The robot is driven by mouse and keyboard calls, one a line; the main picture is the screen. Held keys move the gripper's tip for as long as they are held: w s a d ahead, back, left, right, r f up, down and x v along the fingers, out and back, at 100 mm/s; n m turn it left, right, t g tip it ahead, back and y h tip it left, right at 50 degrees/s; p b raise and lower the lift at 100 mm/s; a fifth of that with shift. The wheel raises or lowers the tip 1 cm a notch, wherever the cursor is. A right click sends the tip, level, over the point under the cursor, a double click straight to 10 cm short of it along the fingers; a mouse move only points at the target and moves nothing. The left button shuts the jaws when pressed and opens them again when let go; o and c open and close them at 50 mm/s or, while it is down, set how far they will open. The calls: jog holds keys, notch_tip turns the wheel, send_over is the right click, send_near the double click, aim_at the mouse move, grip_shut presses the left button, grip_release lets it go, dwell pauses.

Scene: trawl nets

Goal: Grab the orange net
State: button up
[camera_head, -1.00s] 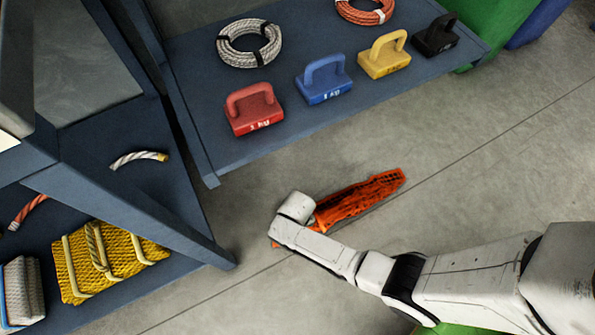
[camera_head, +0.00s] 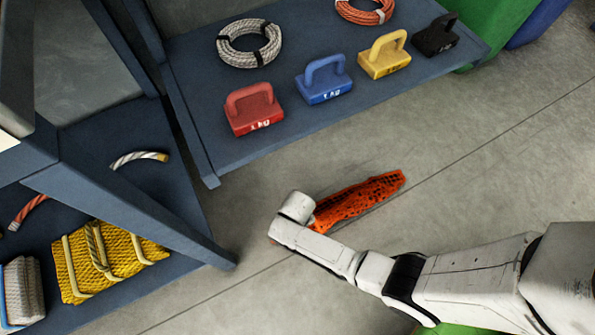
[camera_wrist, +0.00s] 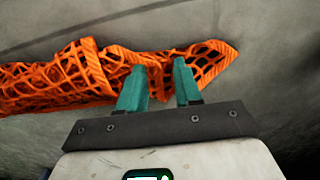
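The orange net (camera_head: 360,198) lies on the grey floor in the head view, long and rumpled. Its lower left end is hidden behind my arm. In the wrist view the net (camera_wrist: 60,82) runs across the picture, with folds bunched around the fingers and a flared end on the right. My gripper (camera_wrist: 160,68) is over this part of the net. Its two teal fingers stand partly apart with orange mesh between them. I cannot tell whether they press on it. The head view does not show the fingers.
A blue shelf (camera_head: 225,155) above the net holds a red weight (camera_head: 253,112), a blue weight (camera_head: 325,82) and rope coils. A blue rack (camera_head: 190,235) at left holds a yellow net bundle (camera_head: 105,260). Bare floor (camera_head: 490,160) lies to the right.

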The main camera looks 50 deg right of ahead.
jog(key=c, duration=0.4)
jog(key=shift+c, duration=0.3)
jog(key=shift+r, duration=0.15)
grip_shut()
notch_tip(320, 180, up, 12)
jog(key=p, duration=1.2)
notch_tip(320, 180, up, 18)
jog(key=p, duration=1.8)
jog(key=shift+w+r, duration=0.15)
jog(key=shift+w, duration=0.1)
